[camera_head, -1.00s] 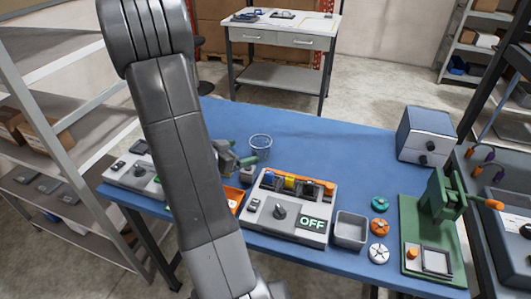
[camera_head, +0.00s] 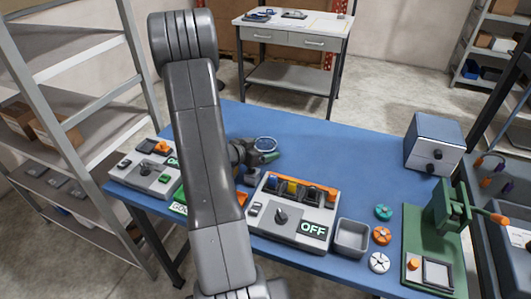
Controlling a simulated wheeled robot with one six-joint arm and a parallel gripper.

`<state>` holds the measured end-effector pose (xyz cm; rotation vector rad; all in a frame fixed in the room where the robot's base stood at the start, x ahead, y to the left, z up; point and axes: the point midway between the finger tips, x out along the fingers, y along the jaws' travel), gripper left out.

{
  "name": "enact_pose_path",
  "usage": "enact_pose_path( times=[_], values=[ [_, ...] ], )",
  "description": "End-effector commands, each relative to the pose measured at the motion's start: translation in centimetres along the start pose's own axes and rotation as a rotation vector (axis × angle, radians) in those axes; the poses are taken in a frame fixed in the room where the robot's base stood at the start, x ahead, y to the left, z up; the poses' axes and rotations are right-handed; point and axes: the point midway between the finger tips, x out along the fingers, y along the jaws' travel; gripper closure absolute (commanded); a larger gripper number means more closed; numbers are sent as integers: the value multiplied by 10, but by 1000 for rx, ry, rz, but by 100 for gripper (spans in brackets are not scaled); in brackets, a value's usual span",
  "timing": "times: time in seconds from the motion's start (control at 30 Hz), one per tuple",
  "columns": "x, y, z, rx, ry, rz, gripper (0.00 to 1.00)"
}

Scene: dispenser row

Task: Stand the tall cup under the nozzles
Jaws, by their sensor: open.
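A clear cup with a blue-tinged rim (camera_head: 266,142) stands on the blue table, behind the panel with the OFF display. My gripper (camera_head: 264,156) is open and low at the cup. Its greenish fingertips overlap the cup's lower part, and I cannot tell whether they touch it. My arm hides part of the table to the left. I cannot make out the nozzles clearly.
The OFF panel (camera_head: 283,226) has a knob and coloured blocks. Right of it are a grey bin (camera_head: 351,237), small round parts, a green press (camera_head: 437,240) and a blue-grey box (camera_head: 433,143). Another control panel (camera_head: 147,175) is at left. The back middle of the table (camera_head: 340,150) is clear.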

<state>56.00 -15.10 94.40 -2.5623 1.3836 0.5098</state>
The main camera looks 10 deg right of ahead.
Motion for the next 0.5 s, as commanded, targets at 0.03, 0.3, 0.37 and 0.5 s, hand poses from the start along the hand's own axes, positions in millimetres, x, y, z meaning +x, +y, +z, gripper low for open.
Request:
enact_pose_path(
  times=[0.03, 0.3, 0.37, 0.5],
  values=[
    [0, 0, 0, 0, 0, 0, 12],
    [0, 0, 0, 0, 0, 0, 55],
    [0, 0, 0, 0, 0, 0, 60],
    [-1, 0, 0, 0, 0, 0, 63]
  ],
)
